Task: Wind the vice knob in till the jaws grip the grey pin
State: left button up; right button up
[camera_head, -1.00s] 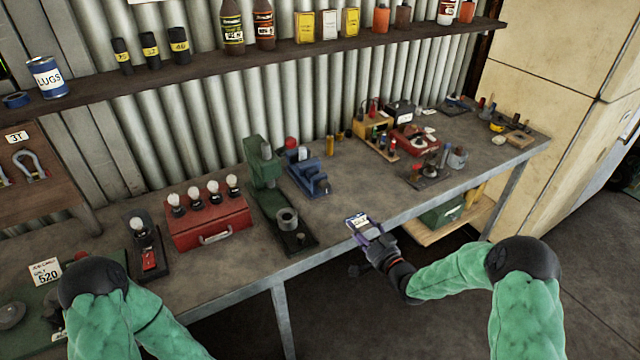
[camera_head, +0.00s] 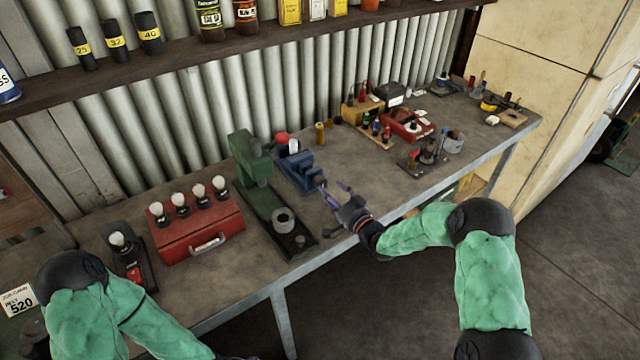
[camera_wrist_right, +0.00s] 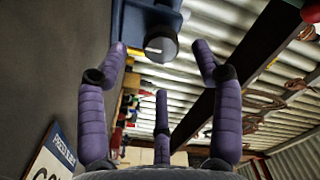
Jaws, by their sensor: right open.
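The blue vice (camera_head: 302,172) stands on the bench right of the green press; part of its blue body shows at the top of the right wrist view (camera_wrist_right: 148,18). A pale grey upright piece (camera_head: 294,147), seemingly the pin, shows at the vice's far end; jaw contact cannot be told. The round grey knob (camera_wrist_right: 160,44) faces my right wrist camera. My right gripper (camera_head: 335,192) is open and empty just in front of the vice. In the wrist view its purple fingers (camera_wrist_right: 160,62) are spread, with the knob between the two upper tips. My left gripper is out of view.
A red box (camera_head: 195,232) with several white knobs is farther left. A brass cylinder (camera_head: 320,133) stands behind the vice. Bare bench top (camera_head: 362,165) lies to the right.

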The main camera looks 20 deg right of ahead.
aim_at(322, 185)
jog(key=b+x, duration=0.1)
jog(key=x, duration=0.5)
jog(key=shift+w, duration=0.1)
jog(key=c, duration=1.2)
